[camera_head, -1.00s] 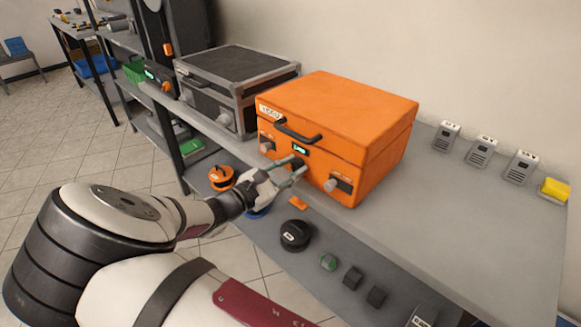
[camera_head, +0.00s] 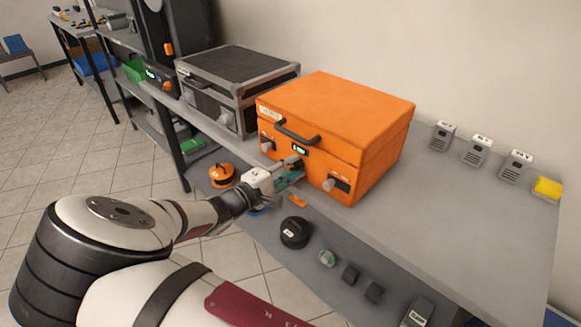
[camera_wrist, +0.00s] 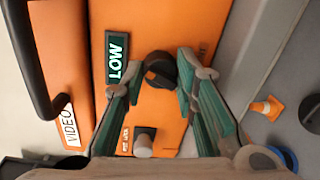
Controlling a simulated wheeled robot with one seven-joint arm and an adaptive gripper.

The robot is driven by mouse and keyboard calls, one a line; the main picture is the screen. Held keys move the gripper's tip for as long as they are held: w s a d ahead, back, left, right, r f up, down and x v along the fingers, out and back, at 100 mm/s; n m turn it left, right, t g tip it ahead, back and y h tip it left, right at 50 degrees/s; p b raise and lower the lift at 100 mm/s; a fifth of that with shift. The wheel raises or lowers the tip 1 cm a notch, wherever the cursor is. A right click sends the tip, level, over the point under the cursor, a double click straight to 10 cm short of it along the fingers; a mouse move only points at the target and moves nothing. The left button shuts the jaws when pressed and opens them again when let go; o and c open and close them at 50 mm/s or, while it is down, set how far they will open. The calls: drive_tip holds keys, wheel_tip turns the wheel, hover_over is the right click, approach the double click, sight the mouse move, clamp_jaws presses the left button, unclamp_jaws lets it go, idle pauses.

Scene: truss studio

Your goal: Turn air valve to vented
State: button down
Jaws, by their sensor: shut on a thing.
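An orange case (camera_head: 335,115) stands on the bench with its front towards me. In the wrist view its front panel (camera_wrist: 215,25) carries a small display (camera_wrist: 117,58) reading LOW and a round black knob (camera_wrist: 158,66) beside it. My gripper (camera_wrist: 162,82) has its green-padded fingers on either side of this knob and is shut on it. In the head view my gripper (camera_head: 293,168) is at the middle of the case front, below the display (camera_head: 299,151), and hides most of the knob. I cannot read a vented mark on the panel.
Pale knobs (camera_head: 329,185) sit on both sides of the gripper, and a black handle (camera_head: 296,132) juts out above. A grey case (camera_head: 235,80) stands to the left. Several small grey devices (camera_head: 478,150) stand at the back right. Loose items lie on the lower shelf.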

drive_tip(key=shift+m, duration=1.8)
drive_tip(key=c, duration=1.3)
unclamp_jaws()
drive_tip(key=shift+s, duration=0.1)
drive_tip(key=v, duration=1.2)
drive_tip(key=shift+r, duration=0.1)
